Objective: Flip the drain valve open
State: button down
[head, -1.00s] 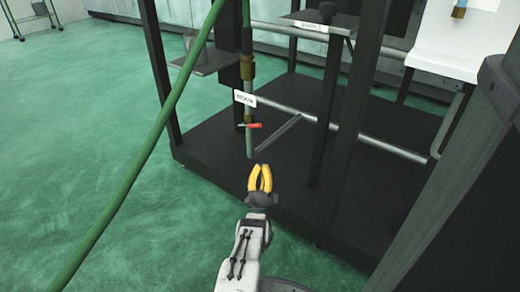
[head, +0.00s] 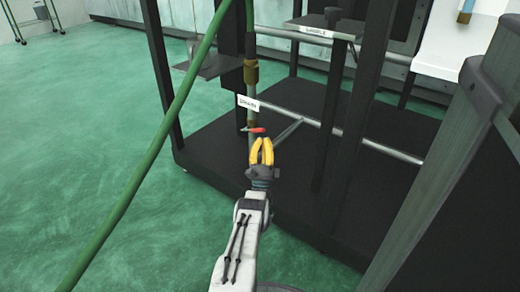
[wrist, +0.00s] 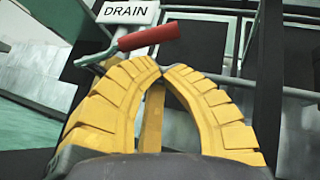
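The drain valve has a red-gripped lever (head: 258,130) on a thin vertical pipe (head: 252,116), below a white label (head: 248,104). In the wrist view the red grip (wrist: 149,37) points right, slightly upward, from a bare metal lever, and the label (wrist: 128,12) reads DRAIN. The lever lies crosswise to the pipe. My gripper (head: 262,141) has yellow fingers just below the red grip. In the wrist view the fingertips (wrist: 161,68) meet with nothing between them. The grip lies just beyond the tips; I cannot tell whether they touch it. The valve body is mostly hidden.
A dark rack with a black base (head: 215,150) and upright posts stands around the pipe. A metal rail (head: 290,130) runs behind the valve to the right. A green hose (head: 150,165) slants down on the left. Green floor (head: 70,120) is clear at left.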

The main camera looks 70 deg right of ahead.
jog(key=shift+w+r, duration=0.3)
jog(key=shift+r, duration=0.35)
jog(key=shift+a, duration=0.1)
jog(key=p, duration=0.2)
jog(key=shift+r+t+p, duration=0.3)
jog(key=shift+r+p, duration=0.05)
jog(key=shift+p, duration=0.05)
jog(key=shift+f+p, duration=0.1)
jog(key=shift+p, duration=0.35)
